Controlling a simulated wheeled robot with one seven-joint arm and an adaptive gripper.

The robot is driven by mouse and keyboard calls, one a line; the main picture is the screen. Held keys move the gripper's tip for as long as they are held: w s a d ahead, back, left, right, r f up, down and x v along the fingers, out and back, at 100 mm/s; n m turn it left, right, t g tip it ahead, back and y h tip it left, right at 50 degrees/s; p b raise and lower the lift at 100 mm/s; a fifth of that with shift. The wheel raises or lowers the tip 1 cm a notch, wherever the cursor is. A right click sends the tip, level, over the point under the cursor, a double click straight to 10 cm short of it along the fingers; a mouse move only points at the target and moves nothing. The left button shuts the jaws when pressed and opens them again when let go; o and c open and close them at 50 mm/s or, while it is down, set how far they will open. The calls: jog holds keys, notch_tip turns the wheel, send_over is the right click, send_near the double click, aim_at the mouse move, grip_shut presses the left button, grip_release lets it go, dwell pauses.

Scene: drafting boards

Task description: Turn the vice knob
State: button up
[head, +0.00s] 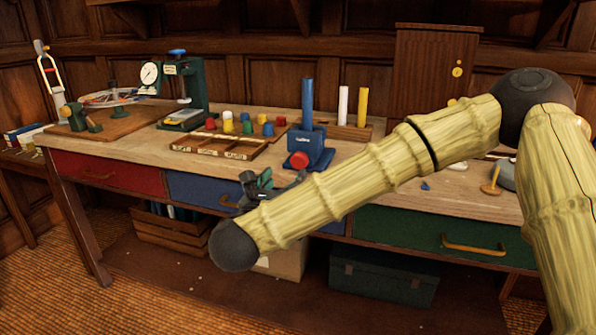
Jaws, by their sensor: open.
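A blue vice-like device (312,150) stands near the front edge of the workbench, with a round red knob (299,160) on its front face. A tall blue cylinder (307,100) rises upright from it. My gripper (274,183) is open, just below and left of the red knob, in front of the bench edge. My arm hides part of it, and I see no contact with the knob. I cannot tell whether anything lies between the fingers. A small green vice-like tool (76,118) also sits on a wooden board at the far left.
A compartmented wooden tray (218,146) lies left of the blue device, with several coloured pegs behind it. A green dial-gauge stand (186,88) stands further back. White and yellow rods (343,105) stand behind right. My arm covers the bench's right part.

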aim_at(298, 164)
jog(key=x, duration=1)
jog(key=shift+w, duration=0.1)
jog(key=shift+f, duration=0.1)
jog(key=c, duration=1)
jog(key=shift+c, duration=0.2)
